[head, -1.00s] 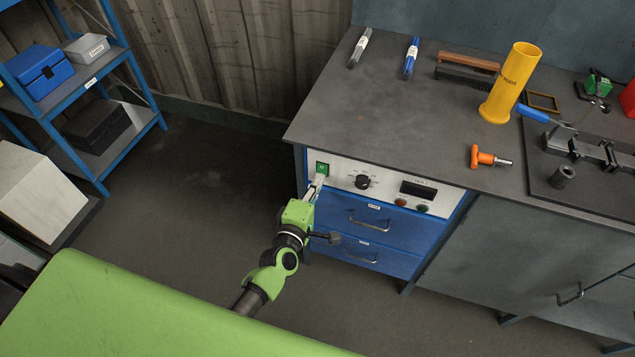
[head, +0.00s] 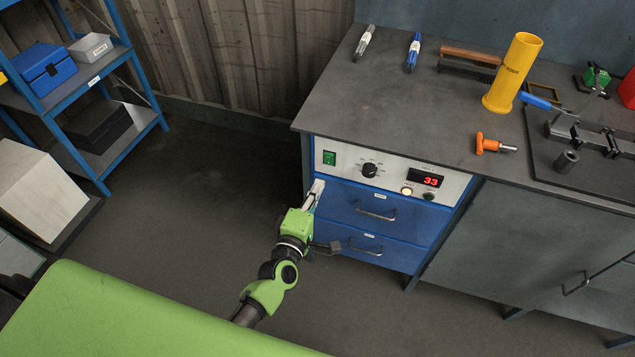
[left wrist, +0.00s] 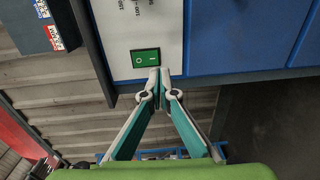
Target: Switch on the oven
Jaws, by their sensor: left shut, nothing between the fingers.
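The oven's control panel (head: 395,183) is the pale strip below the bench top. Its green power switch (head: 329,158) sits at the panel's left end and also shows in the left wrist view (left wrist: 145,57). The display (head: 426,179) is lit with red digits that look like 33. A lamp (head: 407,191) left of the display's lower edge glows. My left gripper (head: 318,187) is shut and empty, a little below the switch in the head view. In the left wrist view its closed fingertips (left wrist: 160,73) are just beside the switch; contact cannot be told. My right gripper is not in view.
A black knob (head: 370,170) is on the panel. Blue drawers (head: 370,215) with handles are below it. The bench top (head: 400,110) holds a yellow tube (head: 512,75) and an orange-handled tool (head: 490,144). A blue shelf (head: 150,75) stands at left; the floor between is clear.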

